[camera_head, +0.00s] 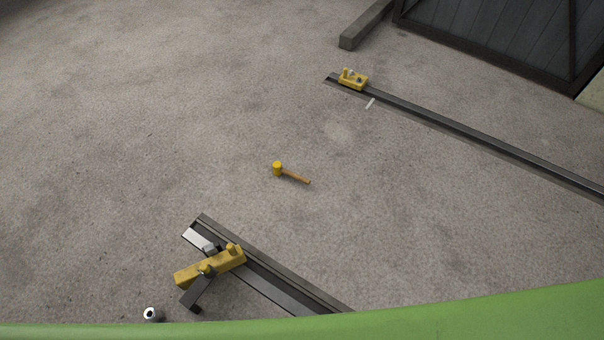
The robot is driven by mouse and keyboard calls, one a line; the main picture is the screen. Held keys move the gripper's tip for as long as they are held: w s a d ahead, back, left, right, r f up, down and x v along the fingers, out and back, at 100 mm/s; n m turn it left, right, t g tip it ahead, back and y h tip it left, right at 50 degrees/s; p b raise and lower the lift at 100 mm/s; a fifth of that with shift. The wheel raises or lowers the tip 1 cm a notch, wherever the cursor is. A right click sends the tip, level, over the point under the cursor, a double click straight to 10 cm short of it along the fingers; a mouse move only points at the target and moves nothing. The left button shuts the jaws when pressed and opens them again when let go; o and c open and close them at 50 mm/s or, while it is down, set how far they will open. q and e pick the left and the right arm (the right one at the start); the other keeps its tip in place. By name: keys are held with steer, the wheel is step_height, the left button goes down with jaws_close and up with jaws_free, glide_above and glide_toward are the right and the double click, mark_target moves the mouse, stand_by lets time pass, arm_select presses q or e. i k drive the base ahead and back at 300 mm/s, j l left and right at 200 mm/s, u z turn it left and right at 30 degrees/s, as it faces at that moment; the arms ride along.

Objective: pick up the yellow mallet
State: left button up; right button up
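The yellow mallet (291,173) lies on the grey concrete floor near the middle of the view. Its yellow head points to the left and its brown handle runs to the lower right. Nothing touches it. Neither of my grippers shows in the head view.
A dark rail with a yellow block (211,265) on it lies at the lower left, and a small white cylinder (152,314) stands nearby. Another rail (470,136) with a yellow device (352,80) runs along the upper right. A green edge (480,316) crosses the bottom. Floor around the mallet is clear.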

mark_target(278, 169)
steer(key=i+l+u, duration=0.1)
steer(key=u, duration=0.3)
steer(key=i+l+u, duration=0.1)
steer(key=u, duration=0.25)
steer(key=i+l+u, duration=0.1)
steer(key=l+u, duration=0.15)
steer(key=u, duration=0.15)
steer(key=i+l+u, duration=0.25)
steer(key=l, duration=0.55)
steer(key=l+u, duration=0.2)
steer(key=l, duration=0.65)
steer(key=i+l+u, duration=0.25)
steer(key=l, duration=0.65)
steer(key=k+j, duration=0.05)
steer(key=k, duration=0.1)
